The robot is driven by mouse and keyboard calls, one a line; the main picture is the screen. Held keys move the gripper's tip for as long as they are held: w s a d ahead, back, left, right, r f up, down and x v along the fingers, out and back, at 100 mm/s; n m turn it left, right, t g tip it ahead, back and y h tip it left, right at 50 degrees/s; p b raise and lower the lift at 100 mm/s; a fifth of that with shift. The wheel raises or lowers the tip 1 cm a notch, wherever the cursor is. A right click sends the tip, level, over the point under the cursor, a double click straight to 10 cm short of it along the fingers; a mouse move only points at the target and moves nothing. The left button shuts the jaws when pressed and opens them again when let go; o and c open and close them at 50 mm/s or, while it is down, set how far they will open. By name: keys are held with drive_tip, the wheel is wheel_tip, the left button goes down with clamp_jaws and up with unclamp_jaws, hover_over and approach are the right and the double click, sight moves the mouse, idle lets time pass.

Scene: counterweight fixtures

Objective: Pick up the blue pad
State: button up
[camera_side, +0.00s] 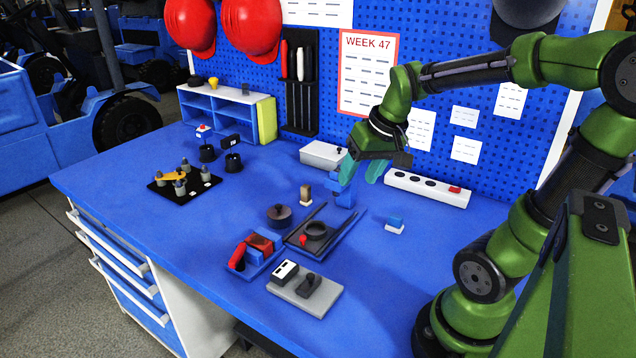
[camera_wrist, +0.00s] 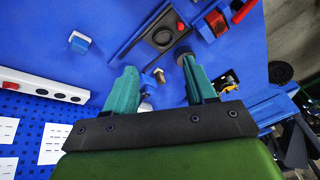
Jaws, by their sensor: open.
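A small block, blue on top and white below (camera_side: 395,224), sits on the blue bench to the right of the dark tray; it looks most like the blue pad. In the wrist view it is at the upper left (camera_wrist: 79,41), well outside my fingers. My gripper (camera_side: 361,172) is open, with teal fingers pointing down above the back middle of the bench. It also shows in the wrist view (camera_wrist: 160,86), with nothing held between the fingers. A blue stepped piece (camera_side: 342,188) stands below and close to my fingers; I cannot tell whether they touch.
A dark tray (camera_side: 339,244) holds a black ring and a red knob. A blue bin (camera_side: 262,268) holds red, blue and brown pieces. A grey plate (camera_side: 318,306), a brown disc (camera_side: 279,214) and a white power strip (camera_side: 427,188) are nearby. Bench around the block is clear.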

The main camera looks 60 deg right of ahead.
drive_tip(key=s+d+f+n+g, duration=0.1)
drive_tip(key=s+d+f+g, duration=0.15)
drive_tip(key=d, duration=0.85)
drive_tip(key=n+g, duration=0.2)
drive_tip(key=n, duration=0.1)
hover_over(396, 215)
drive_tip(key=f, duration=0.1)
drive_tip(key=n, duration=0.3)
wheel_tip(396, 215, down, 16)
drive_tip(key=shift+f, duration=0.25)
clamp_jaws()
wheel_tip(396, 215, up, 10)
drive_tip(key=shift+r, duration=0.1)
